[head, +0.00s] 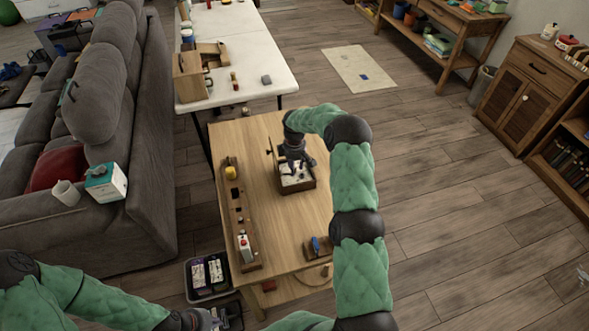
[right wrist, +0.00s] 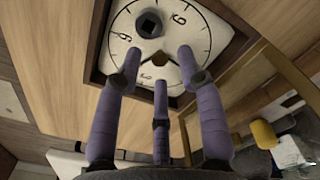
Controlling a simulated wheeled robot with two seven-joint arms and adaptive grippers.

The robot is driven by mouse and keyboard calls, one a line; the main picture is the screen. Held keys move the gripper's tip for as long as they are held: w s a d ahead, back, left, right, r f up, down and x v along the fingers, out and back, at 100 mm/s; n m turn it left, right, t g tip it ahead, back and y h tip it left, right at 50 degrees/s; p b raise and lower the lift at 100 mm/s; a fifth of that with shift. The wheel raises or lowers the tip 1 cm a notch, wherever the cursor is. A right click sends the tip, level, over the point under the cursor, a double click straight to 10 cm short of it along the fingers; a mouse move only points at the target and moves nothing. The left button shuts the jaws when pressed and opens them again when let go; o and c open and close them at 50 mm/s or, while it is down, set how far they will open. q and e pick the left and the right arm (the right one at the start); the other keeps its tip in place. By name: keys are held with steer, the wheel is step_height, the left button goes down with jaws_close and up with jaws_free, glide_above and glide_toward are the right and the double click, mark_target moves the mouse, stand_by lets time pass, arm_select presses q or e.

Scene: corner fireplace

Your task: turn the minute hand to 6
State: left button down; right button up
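The clock is a white dial (right wrist: 205,38) with black numerals and tick marks, set in a dark square wooden frame (right wrist: 98,50). In the head view the clock box (head: 300,187) stands on the wooden table, partly covered by my right gripper (head: 295,162). In the right wrist view a dark round knob with a square top (right wrist: 149,24) stands on the dial, with a brown piece (right wrist: 160,60) near it; I cannot tell the minute hand clearly. My right gripper's purple fingers (right wrist: 160,68) are spread over the dial, with nothing between them. My left gripper (head: 205,319) is at the bottom edge, its fingers unclear.
A long wooden rack (head: 241,225) with a yellow piece lies on the table (head: 285,235), left of the clock. A small wooden block with a blue part (head: 316,245) is near the front right. A grey sofa (head: 150,150) stands left; floor to the right is clear.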

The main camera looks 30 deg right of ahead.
steer(key=shift+f, duration=0.5)
jaws_close()
steer(key=shift+m, duration=0.3)
steer(key=shift+m+b, duration=0.3)
steer(key=shift+m, duration=2.4)
